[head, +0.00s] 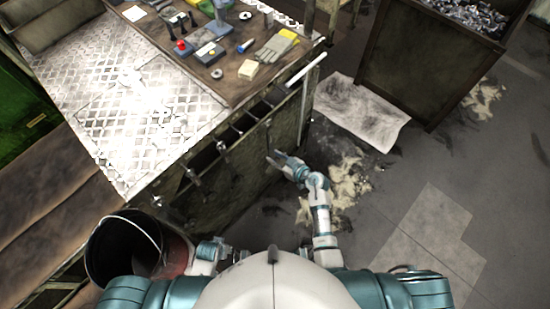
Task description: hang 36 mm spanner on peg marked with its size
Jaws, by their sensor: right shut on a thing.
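My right gripper (281,160) is beside the dark side panel of the workbench, at the middle of the head view. It is shut on a spanner (269,142), which shows only as a thin grey shape against the panel; its size cannot be read. Other spanners hang along the bench edge to the left, one hanging spanner (222,148) nearest and another (191,176) further left. Peg markings are too small to read. My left gripper (222,248) is low, right of the bucket, and its fingers are too unclear to judge.
A bucket (178,250) stands at lower left. The bench top (135,75) has a board (225,82) with tools, gloves and small blocks. A bin of metal parts (415,70) stands at upper right. A stained sheet (360,108) lies on the floor; the floor at right is mostly clear.

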